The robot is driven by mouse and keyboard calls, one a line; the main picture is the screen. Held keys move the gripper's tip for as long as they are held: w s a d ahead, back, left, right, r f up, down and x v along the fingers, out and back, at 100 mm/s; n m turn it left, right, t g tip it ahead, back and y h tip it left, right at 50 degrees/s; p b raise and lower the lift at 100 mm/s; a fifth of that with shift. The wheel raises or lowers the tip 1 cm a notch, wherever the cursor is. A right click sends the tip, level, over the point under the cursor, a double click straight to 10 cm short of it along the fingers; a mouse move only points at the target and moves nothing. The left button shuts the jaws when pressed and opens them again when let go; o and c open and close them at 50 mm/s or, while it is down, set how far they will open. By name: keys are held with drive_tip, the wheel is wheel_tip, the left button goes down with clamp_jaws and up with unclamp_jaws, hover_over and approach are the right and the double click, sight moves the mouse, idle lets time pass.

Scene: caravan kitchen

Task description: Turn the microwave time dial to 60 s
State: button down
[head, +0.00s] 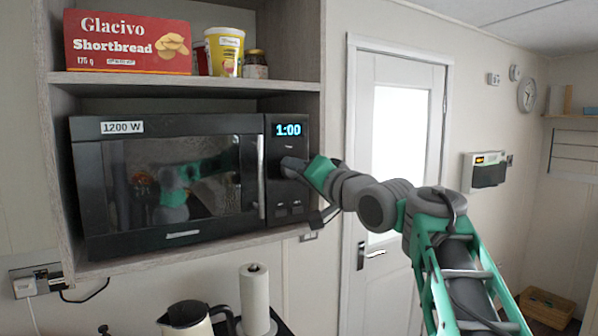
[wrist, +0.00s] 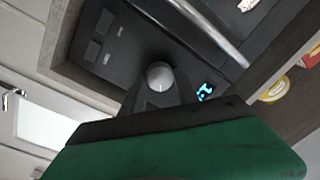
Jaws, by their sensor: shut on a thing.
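The black microwave (head: 92,200) stands on a shelf, with its door shut. Its display (head: 288,130) shows 1:00 in blue digits. The round grey time dial (wrist: 159,76) shows in the wrist view, with a light mark on its face. My gripper (head: 296,168) reaches the control panel from the right, below the display. In the wrist view my gripper (wrist: 160,92) is shut on the dial, its dark fingers around it. In the head view the gripper hides the dial. Part of the display (wrist: 205,92) also shows in the wrist view.
Buttons (head: 288,210) sit low on the panel, near the vertical door handle (head: 261,175). A shortbread box (head: 127,42), a yellow tub (head: 225,52) and a jar (head: 255,64) stand on the shelf above. A kettle (head: 186,318) and paper roll (head: 255,298) stand below.

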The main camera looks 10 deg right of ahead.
drive_tip(key=shift+m, duration=0.7)
drive_tip(key=c, duration=0.9)
unclamp_jaws()
drive_tip(key=b+v, duration=0.2)
drive_tip(key=v, duration=0.5)
drive_tip(key=shift+s+d+f+b, duration=0.1)
drive_tip(key=shift+s+b, duration=0.25)
